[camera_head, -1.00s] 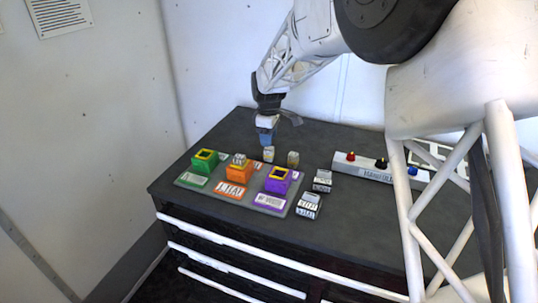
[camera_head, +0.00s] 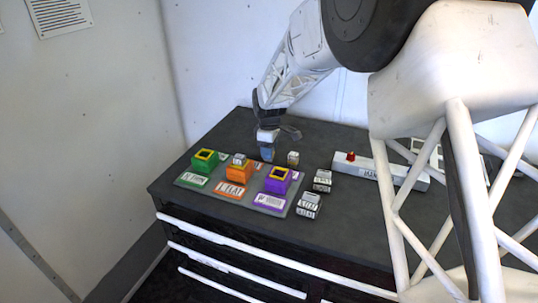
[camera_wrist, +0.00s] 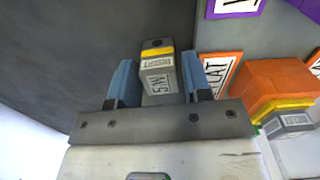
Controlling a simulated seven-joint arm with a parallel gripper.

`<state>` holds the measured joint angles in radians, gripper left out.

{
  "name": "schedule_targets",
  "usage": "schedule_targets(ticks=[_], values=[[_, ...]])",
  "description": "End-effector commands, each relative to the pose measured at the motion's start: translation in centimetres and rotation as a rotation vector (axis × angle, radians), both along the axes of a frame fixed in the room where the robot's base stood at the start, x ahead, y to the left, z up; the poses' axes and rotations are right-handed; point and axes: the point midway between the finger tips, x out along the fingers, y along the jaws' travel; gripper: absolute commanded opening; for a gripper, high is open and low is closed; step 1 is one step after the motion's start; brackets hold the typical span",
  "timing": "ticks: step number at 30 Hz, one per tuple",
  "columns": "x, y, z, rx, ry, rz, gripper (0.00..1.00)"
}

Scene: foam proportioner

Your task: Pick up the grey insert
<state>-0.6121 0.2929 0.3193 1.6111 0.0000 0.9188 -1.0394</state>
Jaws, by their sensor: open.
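In the wrist view, a small grey insert (camera_wrist: 157,80) with a yellow band, a dark end and a printed white label stands between the blue fingers of my gripper (camera_wrist: 158,72). The fingers are open, one on each side, with a visible gap at least on the right. In the head view, my gripper (camera_head: 267,156) is low over the table behind the orange block, and its fingers hide that insert. Another small insert (camera_head: 292,158) stands just right of my gripper. A grey insert (camera_head: 239,159) also sits in the orange block (camera_head: 239,173).
A grey tray (camera_head: 222,198) holds the green block (camera_head: 205,160), orange block and purple block (camera_head: 278,182), with label plates in front. Two labelled grey blocks (camera_head: 308,205) (camera_head: 322,181) stand right of it. A white control box (camera_head: 378,172) lies further right.

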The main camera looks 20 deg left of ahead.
Motion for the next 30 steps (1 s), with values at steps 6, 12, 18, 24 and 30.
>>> schedule_targets(ticks=[6, 12, 18, 24, 30], values=[[0.0, 0.0, -1.4, 0.0, -0.001, 0.0, 0.45], [0.0, 0.0, -1.5, 0.001, -0.001, 0.0, 0.45], [0.0, 0.0, -1.5, 0.001, -0.001, 0.0, 0.45], [0.0, 0.0, -1.5, 0.001, -0.001, 0.0, 0.37], [0.0, 0.0, -1.5, 0.001, -0.001, 0.0, 0.06]])
